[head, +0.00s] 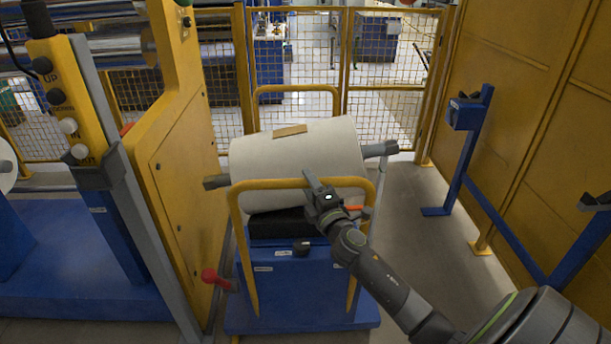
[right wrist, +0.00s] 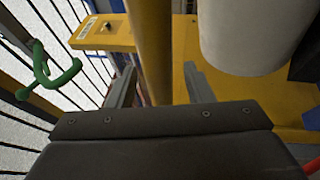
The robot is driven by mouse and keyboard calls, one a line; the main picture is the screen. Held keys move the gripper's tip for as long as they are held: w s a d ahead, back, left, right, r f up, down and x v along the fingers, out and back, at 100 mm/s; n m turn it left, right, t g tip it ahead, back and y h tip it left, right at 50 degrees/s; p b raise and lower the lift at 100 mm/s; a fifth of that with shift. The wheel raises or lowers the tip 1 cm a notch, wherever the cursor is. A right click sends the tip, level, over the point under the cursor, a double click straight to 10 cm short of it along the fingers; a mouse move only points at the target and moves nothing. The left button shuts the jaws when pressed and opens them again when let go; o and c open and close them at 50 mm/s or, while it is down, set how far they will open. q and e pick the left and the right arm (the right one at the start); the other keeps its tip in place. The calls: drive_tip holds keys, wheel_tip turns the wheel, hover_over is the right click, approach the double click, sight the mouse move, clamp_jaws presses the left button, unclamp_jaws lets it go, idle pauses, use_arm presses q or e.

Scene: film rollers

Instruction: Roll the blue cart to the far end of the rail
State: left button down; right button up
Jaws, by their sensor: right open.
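The blue cart (head: 290,283) stands on the floor at the centre of the head view. It carries a large white roll (head: 285,158) with grey shaft ends and a brown strip on top. A yellow handle bar (head: 270,184) arches over the cart's near side. My right gripper (head: 316,186) is at this bar's top, in front of the roll. In the right wrist view, its grey fingers (right wrist: 160,87) are spread, with a yellow bar (right wrist: 151,50) between them and a gap showing. Contact cannot be told. My left gripper is out of view. I cannot make out a rail.
A yellow machine wall (head: 180,180) with a button box (head: 55,85) stands close on the left. Yellow mesh fencing (head: 390,65) closes the back. A blue stand (head: 468,150) and yellow panels are on the right. Grey floor (head: 415,220) lies free between cart and stand.

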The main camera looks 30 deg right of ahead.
drive_tip(key=shift+x, duration=1.3)
drive_tip(key=shift+c, duration=0.4)
clamp_jaws()
